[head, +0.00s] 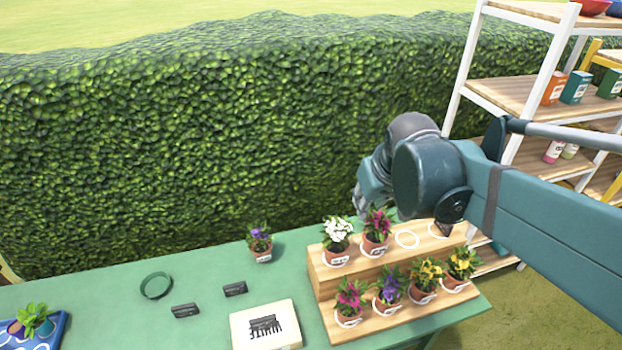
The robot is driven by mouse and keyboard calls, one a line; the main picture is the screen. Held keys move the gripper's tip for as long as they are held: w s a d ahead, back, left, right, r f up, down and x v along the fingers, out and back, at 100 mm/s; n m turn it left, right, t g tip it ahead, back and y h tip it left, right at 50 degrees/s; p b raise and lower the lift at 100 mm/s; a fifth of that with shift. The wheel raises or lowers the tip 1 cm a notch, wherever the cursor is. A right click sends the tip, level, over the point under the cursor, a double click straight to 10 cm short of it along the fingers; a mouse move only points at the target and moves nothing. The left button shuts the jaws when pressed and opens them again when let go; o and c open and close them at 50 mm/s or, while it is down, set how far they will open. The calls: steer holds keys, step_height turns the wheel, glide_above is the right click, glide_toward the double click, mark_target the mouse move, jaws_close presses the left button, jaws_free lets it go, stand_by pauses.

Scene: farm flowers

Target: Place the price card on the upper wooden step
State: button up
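Two small dark cards (186,310) and (235,289) lie or stand on the green table left of the wooden stand; their writing is too small to read. Either could be the price card; I cannot tell which. The upper wooden step (325,272) bears a white-flowered pot (337,254) and a pink-flowered pot (377,247). My gripper (362,203) is above and behind the upper step, mostly hidden by my arm, away from both cards. Its fingers do not show clearly.
The lower step (372,324) holds several potted flowers. A purple-flowered pot (260,243), a green ring (156,286) and a cream block (238,329) with dark marking are on the table (110,297). A blue tray (52,333) is far left, a shelf (500,93) right.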

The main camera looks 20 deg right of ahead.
steer(key=s+a+f+t+y, duration=0.1)
steer(key=s+a+t, duration=0.1)
steer(key=s+a, duration=0.6)
steer(key=shift+a, duration=0.45)
